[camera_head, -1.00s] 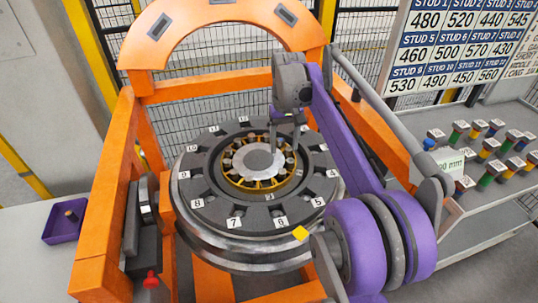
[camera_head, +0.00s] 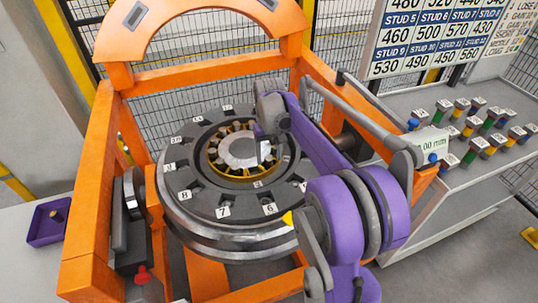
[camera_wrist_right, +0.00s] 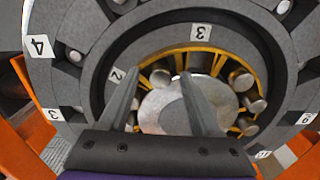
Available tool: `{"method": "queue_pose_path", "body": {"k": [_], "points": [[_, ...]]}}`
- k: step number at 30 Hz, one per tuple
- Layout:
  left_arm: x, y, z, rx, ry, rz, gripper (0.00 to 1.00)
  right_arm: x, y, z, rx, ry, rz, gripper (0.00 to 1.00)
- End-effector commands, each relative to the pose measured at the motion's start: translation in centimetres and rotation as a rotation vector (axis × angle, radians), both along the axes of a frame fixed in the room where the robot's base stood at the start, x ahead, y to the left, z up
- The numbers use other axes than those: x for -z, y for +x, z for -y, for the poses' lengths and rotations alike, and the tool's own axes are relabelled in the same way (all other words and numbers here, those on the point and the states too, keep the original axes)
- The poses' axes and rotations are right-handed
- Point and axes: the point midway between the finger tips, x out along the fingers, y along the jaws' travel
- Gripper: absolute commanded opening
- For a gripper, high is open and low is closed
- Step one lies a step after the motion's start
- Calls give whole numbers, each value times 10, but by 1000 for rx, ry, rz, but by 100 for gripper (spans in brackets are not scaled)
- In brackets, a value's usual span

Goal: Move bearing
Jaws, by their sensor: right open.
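The bearing (camera_head: 232,172) is a yellow cage ring with several metal rollers. It sits in the middle of a large dark grey round hub with numbered tags (camera_head: 185,208), around a pale metal centre disc (camera_head: 240,150). My right gripper (camera_head: 264,152) is over the right part of the bearing in the head view, open and empty. In the right wrist view, the two spread fingers (camera_wrist_right: 160,82) reach over the disc and the bearing (camera_wrist_right: 236,57). Whether the fingertips touch it cannot be told. The right arm hides part of the hub. My left gripper is not in view.
An orange gantry frame (camera_head: 88,180) surrounds the hub, with an arch (camera_head: 190,22) behind. A purple tray (camera_head: 50,222) lies at the left. Colour-banded studs (camera_head: 470,127) stand on a grey bench at the right. A stud number board (camera_head: 430,40) hangs behind.

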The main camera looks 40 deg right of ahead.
Motion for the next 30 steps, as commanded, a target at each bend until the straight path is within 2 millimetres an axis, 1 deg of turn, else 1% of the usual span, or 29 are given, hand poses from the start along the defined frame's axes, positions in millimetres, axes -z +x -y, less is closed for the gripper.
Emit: {"method": "queue_pose_path", "body": {"k": [5,8,9,16,30], "points": [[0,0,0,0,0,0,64,0,0,0,0,0,0,64],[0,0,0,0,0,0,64,0,0,0,0,0,0,48],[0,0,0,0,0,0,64,0,0,0,0,0,0,41],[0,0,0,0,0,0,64,0,0,0,0,0,0,0],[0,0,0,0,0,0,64,0,0,0,0,0,0,0]]}}
